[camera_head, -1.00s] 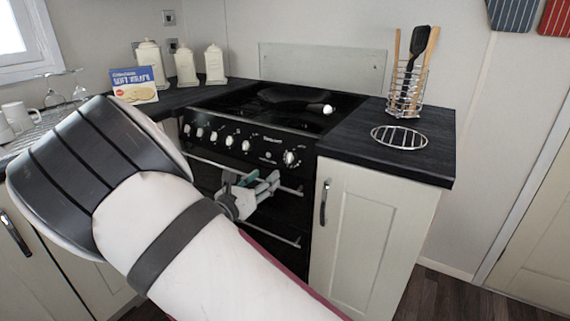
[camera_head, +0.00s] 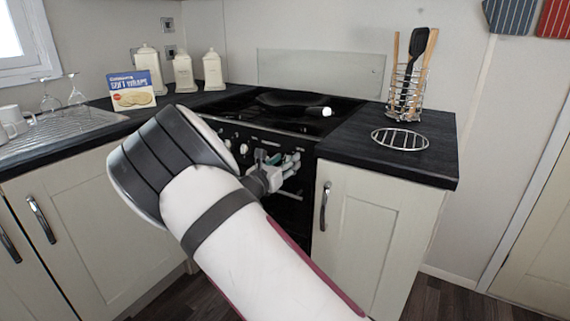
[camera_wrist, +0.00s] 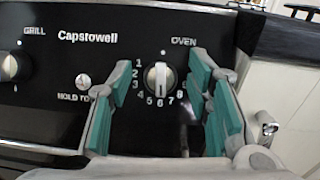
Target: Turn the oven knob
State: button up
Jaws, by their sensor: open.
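The oven knob (camera_wrist: 159,77) is a silver dial under the word OVEN on the black cooker panel, ringed by white numbers. In the wrist view it sits ahead of my gripper (camera_wrist: 165,105), between the two teal-padded fingers. The fingers are open, one on each side of the knob; I cannot tell whether they touch it. In the head view my gripper (camera_head: 283,162) is at the right part of the cooker front (camera_head: 250,137), and the oven knob is hidden behind it.
The grill knob (camera_wrist: 10,67) and a small button (camera_wrist: 83,81) lie left of the oven knob. A black pan (camera_head: 290,102) is on the hob. A utensil rack (camera_head: 406,88) and a wire trivet (camera_head: 400,139) stand on the right worktop (camera_head: 385,160).

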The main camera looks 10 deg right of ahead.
jog(key=shift+d, duration=0.1)
grip_shut()
